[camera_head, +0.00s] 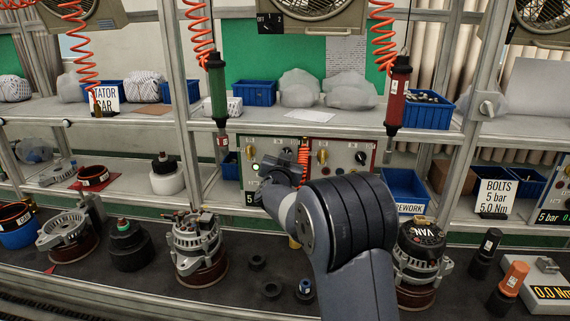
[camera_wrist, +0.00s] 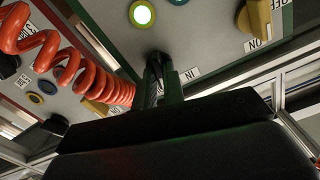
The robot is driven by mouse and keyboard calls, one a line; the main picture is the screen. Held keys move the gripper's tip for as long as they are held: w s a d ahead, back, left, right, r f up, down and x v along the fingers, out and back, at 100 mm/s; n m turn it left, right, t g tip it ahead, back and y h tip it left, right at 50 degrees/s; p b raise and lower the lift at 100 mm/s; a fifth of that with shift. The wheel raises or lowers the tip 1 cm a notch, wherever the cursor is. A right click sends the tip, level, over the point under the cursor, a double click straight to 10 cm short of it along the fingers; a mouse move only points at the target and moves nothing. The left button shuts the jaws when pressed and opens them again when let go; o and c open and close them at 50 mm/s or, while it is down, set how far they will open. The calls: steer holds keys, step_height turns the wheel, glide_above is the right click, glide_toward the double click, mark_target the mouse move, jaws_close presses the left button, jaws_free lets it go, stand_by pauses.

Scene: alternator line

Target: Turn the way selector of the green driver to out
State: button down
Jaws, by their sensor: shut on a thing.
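The green driver (camera_head: 217,90) hangs upright on an orange coiled hose at the left. Its green-edged control box (camera_head: 247,147) stands on the lower shelf, with a lit green lamp (camera_wrist: 143,13) and a yellow knob (camera_wrist: 258,18). The dark way selector knob (camera_wrist: 157,58) is between my fingers. My gripper (camera_wrist: 163,85) is shut on it, pressed close to the box face; my wrist partly hides the box in the head view. The knob's pointing direction is hidden.
The red driver (camera_head: 397,95) hangs at the right. The red-edged control box (camera_head: 345,155) stands next to the green one, with an orange coiled hose (camera_wrist: 70,60) between. Alternators (camera_head: 197,245) and small parts stand on the dark bench below. A blue bin (camera_head: 405,188) is at the right.

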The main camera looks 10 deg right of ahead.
steer(key=shift+m+b, duration=0.65)
steer(key=shift+m, duration=0.85)
steer(key=c, duration=1.5)
jaws_free()
steer(key=b+v, duration=0.1)
steer(key=v, duration=0.9)
steer(key=shift+s, duration=0.4)
steer(key=shift+a, duration=0.1)
